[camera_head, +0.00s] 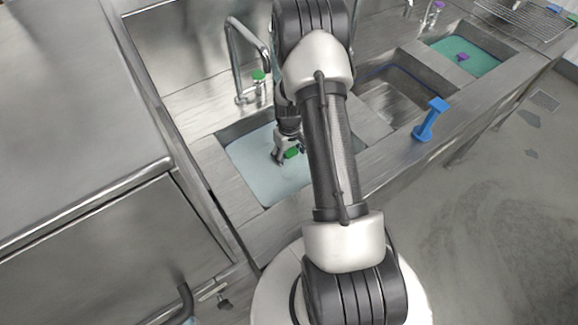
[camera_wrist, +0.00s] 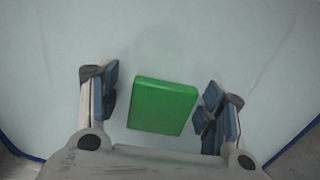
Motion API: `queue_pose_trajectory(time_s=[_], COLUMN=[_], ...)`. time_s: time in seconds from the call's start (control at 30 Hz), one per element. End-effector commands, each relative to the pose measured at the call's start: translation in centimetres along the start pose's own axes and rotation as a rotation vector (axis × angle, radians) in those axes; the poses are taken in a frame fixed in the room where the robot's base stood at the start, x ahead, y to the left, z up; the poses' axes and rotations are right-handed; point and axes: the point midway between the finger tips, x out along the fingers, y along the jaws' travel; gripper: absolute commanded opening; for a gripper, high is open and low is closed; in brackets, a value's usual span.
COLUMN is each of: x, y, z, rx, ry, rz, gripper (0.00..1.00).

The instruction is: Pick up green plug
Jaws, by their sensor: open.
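The green plug (camera_head: 291,153) is in the left sink, against its pale blue bottom (camera_head: 262,172). In the wrist view the plug (camera_wrist: 162,106) looks like a green block, slightly turned, lying between my two fingers. My gripper (camera_head: 281,158) reaches down into the sink at the plug. In the wrist view my gripper (camera_wrist: 160,104) is open, with blue-padded fingers on both sides of the plug and a gap on each side. The gap is narrower on the right. The exact height of my fingers over the sink bottom cannot be told.
A tap with a green knob (camera_head: 258,75) stands behind the left sink. An empty middle sink (camera_head: 392,95) and a right sink holding a purple plug (camera_head: 462,57) lie to the right. A blue object (camera_head: 430,119) stands on the counter's front edge.

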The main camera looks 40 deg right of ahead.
Motion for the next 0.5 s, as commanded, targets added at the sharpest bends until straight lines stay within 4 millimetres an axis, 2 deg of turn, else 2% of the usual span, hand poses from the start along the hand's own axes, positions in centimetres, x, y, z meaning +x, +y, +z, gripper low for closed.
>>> queue_pose_trajectory(time_s=[0.03,0.1,0.2,0.4,0.5], x=[1.3,2.4,3.3,3.3,3.3], y=[0.0,0.0,0.0,0.0,0.0], z=[0.1,0.2,0.1,0.1,0.1], rx=[0.0,0.0,0.0,0.0,0.0], ry=[-0.002,-0.002,-0.002,0.0,0.0], rz=[-0.001,-0.001,-0.001,0.0,0.0], gripper=[0.6,0.6,0.6,0.6,0.55])
